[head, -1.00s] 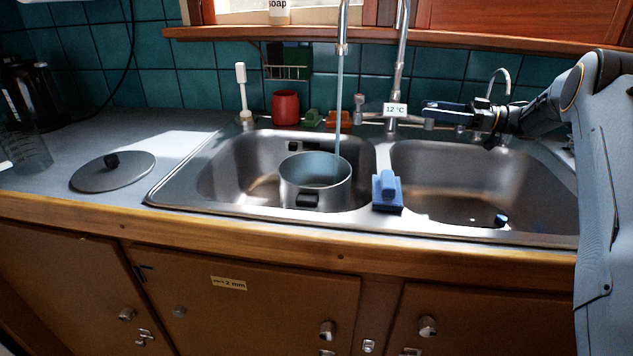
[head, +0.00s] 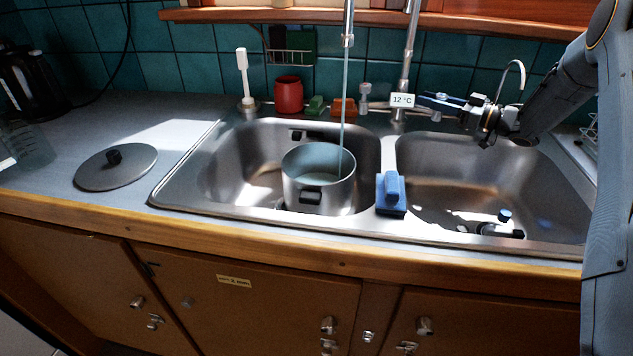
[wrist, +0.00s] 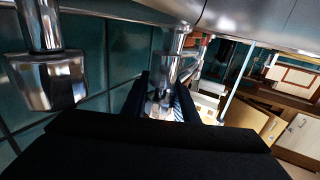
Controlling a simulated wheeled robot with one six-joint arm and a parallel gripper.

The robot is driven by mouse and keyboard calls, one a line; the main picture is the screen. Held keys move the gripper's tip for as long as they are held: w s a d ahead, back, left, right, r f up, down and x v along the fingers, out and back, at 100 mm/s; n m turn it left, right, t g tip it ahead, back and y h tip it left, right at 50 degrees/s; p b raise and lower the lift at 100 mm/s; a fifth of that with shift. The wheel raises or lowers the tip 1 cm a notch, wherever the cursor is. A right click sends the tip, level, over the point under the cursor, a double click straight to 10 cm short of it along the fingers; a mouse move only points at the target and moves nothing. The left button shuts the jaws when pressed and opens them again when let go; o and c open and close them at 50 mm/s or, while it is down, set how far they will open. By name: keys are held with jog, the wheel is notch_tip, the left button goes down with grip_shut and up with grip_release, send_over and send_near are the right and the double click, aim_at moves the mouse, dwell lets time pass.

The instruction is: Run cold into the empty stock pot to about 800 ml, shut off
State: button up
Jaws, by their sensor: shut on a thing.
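The grey stock pot (head: 330,198) stands upright in the left basin under the spout (head: 348,30). A thin stream of water (head: 344,110) runs into it, and pale water shows inside; I cannot read its level. The chrome mixer tap (head: 410,55) carries a "12 °C" display (head: 402,100). My gripper (head: 437,104) is at the tap's right side, shut on the right tap handle. In the wrist view, the dark fingers (wrist: 165,105) close around a chrome part beside the tap column (wrist: 175,45); they partly hide the handle.
A pot lid (head: 130,172) lies on the left counter. A blue sponge holder (head: 390,195) sits on the divider between the basins. A red cup (head: 288,95) and a white brush (head: 245,80) stand behind the sink. The right basin (head: 470,185) is mostly clear, with a dark-capped object (head: 502,226) near its front.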

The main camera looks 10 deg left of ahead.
jog(key=shift+s+d+r+m+t+h+p, duration=0.3)
jog(key=shift+d+r+m+t+h+p, duration=0.4)
jog(key=shift+m+t+p, duration=0.4)
jog(key=shift+w+d+m+t+h, duration=0.15)
jog(key=shift+m+t+h, duration=0.25)
jog(key=shift+t+h, duration=0.3)
jog(key=shift+f, duration=0.1)
jog(key=shift+p, duration=0.3)
jog(key=shift+t, duration=0.4)
jog(key=shift+a, duration=0.25)
